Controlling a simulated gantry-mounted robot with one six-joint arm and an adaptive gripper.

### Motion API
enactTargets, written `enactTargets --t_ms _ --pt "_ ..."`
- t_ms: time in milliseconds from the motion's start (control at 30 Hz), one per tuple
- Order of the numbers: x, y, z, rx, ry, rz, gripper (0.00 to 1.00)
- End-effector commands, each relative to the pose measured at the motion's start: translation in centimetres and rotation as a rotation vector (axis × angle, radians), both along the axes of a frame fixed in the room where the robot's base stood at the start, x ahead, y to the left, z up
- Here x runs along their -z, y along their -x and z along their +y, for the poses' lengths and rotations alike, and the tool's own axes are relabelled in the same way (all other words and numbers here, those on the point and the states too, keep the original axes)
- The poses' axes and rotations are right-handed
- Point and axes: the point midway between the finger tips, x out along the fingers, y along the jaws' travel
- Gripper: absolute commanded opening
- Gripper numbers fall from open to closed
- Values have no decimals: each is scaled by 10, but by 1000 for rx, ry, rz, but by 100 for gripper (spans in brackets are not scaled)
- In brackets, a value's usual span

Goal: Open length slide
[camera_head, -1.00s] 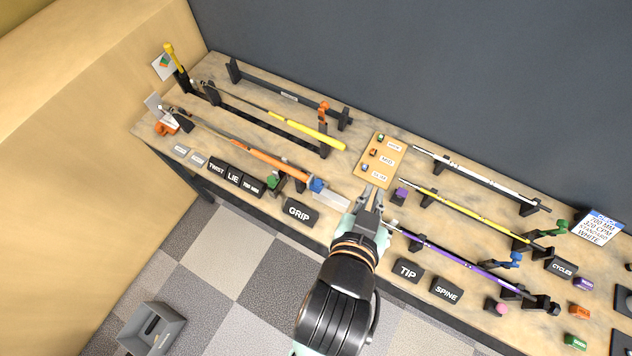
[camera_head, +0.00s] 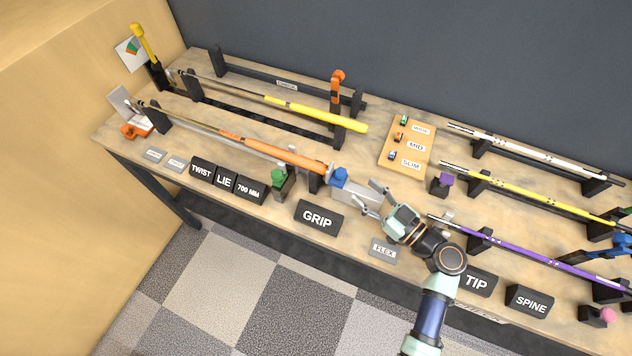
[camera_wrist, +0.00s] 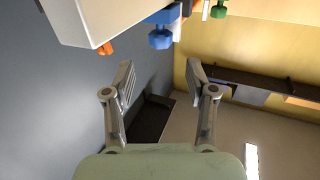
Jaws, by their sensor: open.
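An orange-gripped club (camera_head: 270,152) lies in black supports along the front left of the bench. At its right end is a pale grey block (camera_head: 362,190) with a blue knob (camera_head: 340,177), which looks like the length slide. My gripper (camera_head: 368,197) is open and empty, pointing left beside the block's right end. In the wrist view the fingers (camera_wrist: 159,75) stand apart. The grey block (camera_wrist: 100,18) is at the upper left there, and the blue knob (camera_wrist: 160,38) shows beyond the gap. Neither appears held.
A green knob (camera_head: 278,176) stands left of the blue one. The GRIP block (camera_head: 318,217) and FLEX plate (camera_head: 383,250) lie in front. A wooden board (camera_head: 422,170) with small clips is behind my gripper. Several shafts rest on stands to the right.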

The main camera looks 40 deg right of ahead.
Motion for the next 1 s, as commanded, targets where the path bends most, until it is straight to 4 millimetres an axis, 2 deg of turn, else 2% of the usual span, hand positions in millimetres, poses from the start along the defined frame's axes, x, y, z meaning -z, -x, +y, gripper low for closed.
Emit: enactTargets --t_ms 133,400,533,767,867,1000 --pt "-2 -18 4 -6 -1 1 56" --pt "-2 -66 12 -7 0 2 56" --pt "-2 -76 13 -4 -1 2 56" --pt "-1 -77 13 -4 -1 3 56" --pt "-1 -77 13 -4 -1 3 43" --pt "-2 -77 13 -4 -1 3 20"
